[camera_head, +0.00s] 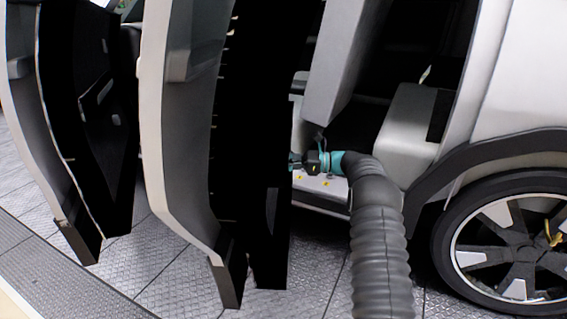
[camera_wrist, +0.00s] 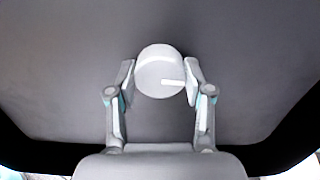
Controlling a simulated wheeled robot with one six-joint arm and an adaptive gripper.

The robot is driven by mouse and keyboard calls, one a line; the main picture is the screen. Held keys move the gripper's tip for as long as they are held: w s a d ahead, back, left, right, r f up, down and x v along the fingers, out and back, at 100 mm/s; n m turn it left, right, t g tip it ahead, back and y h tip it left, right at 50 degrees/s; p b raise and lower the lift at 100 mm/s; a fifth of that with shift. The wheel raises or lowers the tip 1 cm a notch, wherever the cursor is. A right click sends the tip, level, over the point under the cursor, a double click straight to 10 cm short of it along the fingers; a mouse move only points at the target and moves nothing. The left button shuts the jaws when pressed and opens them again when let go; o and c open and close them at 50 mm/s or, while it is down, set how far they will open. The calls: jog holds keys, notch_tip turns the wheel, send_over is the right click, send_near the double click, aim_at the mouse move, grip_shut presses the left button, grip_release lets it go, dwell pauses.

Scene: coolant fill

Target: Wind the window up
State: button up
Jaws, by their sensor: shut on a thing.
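A round white knob (camera_wrist: 158,62) with a short bright bar on its face stands against a dark grey panel (camera_wrist: 240,60) in the wrist view. My gripper (camera_wrist: 160,80) has its two fingers on either side of the knob and is shut on it. In the head view my arm reaches in beside an open car door (camera_head: 185,110), and its fingertips are hidden at the door's dark edge. The window glass cannot be made out in either view.
A second open door (camera_head: 30,120) stands at the far left. The white car body (camera_head: 520,70), a seat (camera_head: 405,125) and a wheel (camera_head: 510,245) are on the right. Tiled floor (camera_head: 160,255) shows below the doors. The gap around my arm is narrow.

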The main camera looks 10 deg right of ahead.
jog(key=n+b, duration=1)
jog(key=n, duration=0.9)
jog(key=shift+b, duration=0.3)
dwell(0.4)
jog(key=o, duration=1.2)
jog(key=shift+c, duration=0.2)
jog(key=shift+d, duration=0.1)
jog(key=v, duration=1.1)
jog(key=shift+d, duration=0.35)
